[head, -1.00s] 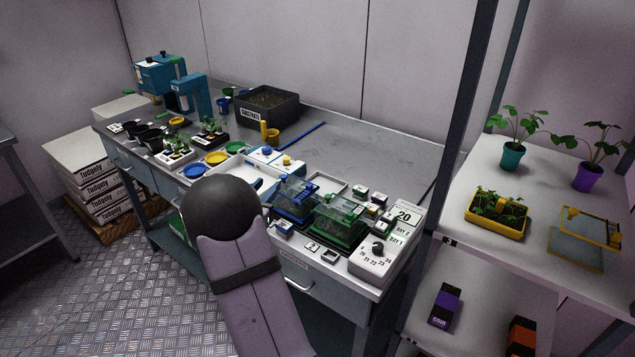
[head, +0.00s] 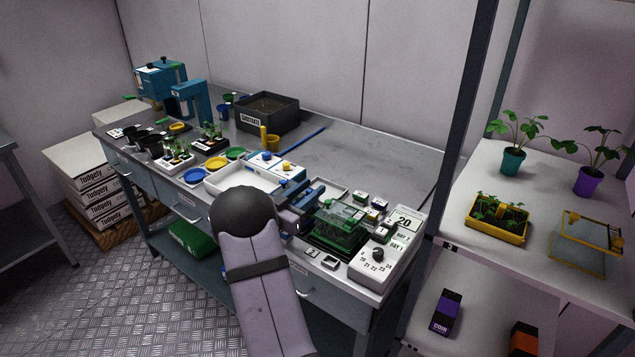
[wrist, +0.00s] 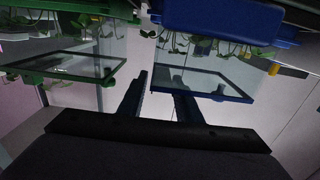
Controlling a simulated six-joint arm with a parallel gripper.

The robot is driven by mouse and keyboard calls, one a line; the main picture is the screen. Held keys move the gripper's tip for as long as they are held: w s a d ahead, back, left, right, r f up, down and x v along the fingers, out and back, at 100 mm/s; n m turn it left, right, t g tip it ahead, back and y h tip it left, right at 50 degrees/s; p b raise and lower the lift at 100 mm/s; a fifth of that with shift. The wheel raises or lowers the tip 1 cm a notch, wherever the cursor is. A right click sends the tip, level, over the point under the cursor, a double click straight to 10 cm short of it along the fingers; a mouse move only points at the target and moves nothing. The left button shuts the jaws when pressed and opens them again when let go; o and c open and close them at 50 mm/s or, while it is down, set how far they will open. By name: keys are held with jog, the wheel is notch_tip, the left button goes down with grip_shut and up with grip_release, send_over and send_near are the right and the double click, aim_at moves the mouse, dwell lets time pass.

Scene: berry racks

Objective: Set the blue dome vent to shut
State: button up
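The blue-framed dome (wrist: 205,82) shows upside down in the wrist view, right of centre, with a clear pane and seedlings behind it. Its blue tray (wrist: 225,22) is at the top of that view. In the head view my arm hides most of the blue dome. I cannot make out its vent or how it is set. My gripper (wrist: 161,87) is open, with two dark, separated fingers and nothing seen between them. Its fingers overlap the left part of the blue dome in the wrist view; I cannot tell whether they touch.
The green dome (head: 340,222) stands close beside the blue one, also showing in the wrist view (wrist: 85,68). A white dial box (head: 372,268) and small labelled blocks lie to its right. A white tray (head: 222,182) lies left. The bench's back right is clear.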

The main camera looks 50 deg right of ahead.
jog(key=d, duration=0.4)
jog(key=shift+p, duration=0.35)
jog(key=shift+a, duration=0.15)
grip_shut()
